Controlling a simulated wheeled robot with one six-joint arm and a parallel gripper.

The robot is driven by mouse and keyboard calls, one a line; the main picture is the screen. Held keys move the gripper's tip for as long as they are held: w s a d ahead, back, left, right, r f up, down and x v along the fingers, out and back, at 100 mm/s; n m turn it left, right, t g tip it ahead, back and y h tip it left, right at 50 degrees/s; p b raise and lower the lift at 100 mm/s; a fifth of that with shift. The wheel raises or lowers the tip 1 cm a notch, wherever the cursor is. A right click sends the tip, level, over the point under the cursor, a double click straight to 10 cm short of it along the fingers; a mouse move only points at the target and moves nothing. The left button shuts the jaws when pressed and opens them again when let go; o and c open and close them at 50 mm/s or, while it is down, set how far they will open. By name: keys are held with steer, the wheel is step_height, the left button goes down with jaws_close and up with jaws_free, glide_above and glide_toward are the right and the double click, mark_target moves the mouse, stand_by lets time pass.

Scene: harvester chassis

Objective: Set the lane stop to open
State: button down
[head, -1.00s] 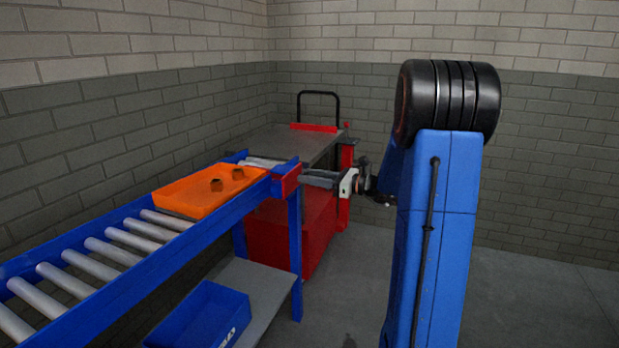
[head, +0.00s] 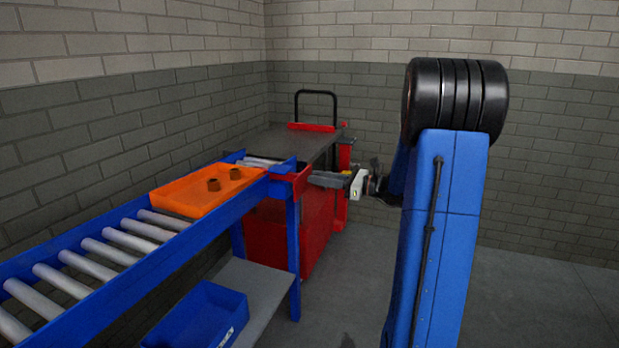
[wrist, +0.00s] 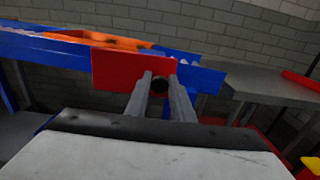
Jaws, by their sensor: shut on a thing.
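The fingers partly hide the knob and the plate's right part.
An orange tray (head: 165,203) with two small brown parts rests on the rollers (head: 130,240) behind the stop. A red cart (head: 290,235) with a grey top adjoins the lane's far end. A blue bin (head: 205,318) sits on the lower shelf. Open floor lies to the right.

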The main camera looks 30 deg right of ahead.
steer(key=v, duration=0.6)
steer(key=shift+s+d, duration=0.1)
steer(key=c, duration=1.7)
jaws_free()
steer(key=v, duration=1.7)
steer(key=shift+s+d, duration=0.15)
